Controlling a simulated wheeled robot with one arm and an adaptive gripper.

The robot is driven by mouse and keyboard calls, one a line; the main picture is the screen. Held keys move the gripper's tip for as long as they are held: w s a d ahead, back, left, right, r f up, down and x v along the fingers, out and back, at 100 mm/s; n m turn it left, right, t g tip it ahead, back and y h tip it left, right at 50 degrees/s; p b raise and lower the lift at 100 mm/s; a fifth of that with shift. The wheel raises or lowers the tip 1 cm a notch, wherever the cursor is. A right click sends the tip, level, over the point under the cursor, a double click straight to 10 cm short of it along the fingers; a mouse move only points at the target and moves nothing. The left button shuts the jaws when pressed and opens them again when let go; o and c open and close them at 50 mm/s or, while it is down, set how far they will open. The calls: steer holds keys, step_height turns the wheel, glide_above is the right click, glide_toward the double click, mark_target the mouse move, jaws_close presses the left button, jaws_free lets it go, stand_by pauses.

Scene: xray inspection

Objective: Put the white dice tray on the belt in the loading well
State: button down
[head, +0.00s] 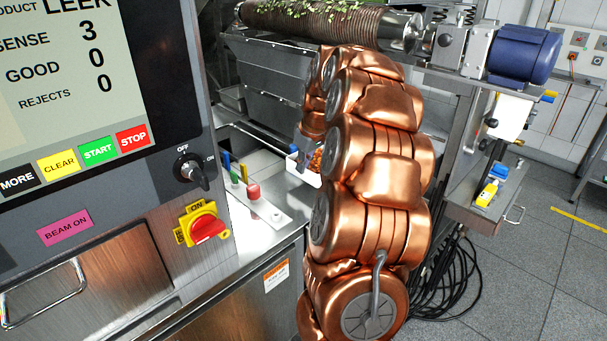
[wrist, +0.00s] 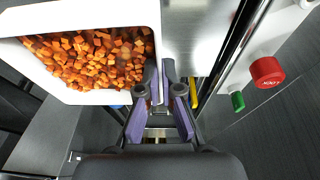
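The white dice tray (wrist: 100,97) holds orange diced pieces and fills the upper left of the wrist view. In the head view only a white corner of the tray (head: 296,168) and some orange show beside my copper-coloured arm. My gripper (wrist: 161,80), with purple pads, has its fingertips close together on either side of the tray's right wall, and looks shut on it. In the head view my arm hides most of the gripper and the tray. I cannot tell whether the tray rests on something. The belt in the loading well is not clearly identifiable.
A control cabinet with a red rotary switch (head: 207,229) fills the left. A ribbed roller (head: 320,25) and blue motor (head: 522,55) sit above.

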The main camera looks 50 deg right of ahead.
mark_target(303, 179)
steer(key=shift+f+p, duration=0.45)
steer(key=shift+f, duration=1.45)
steer(key=shift+f, duration=0.15)
steer(key=c, duration=1.3)
jaws_free()
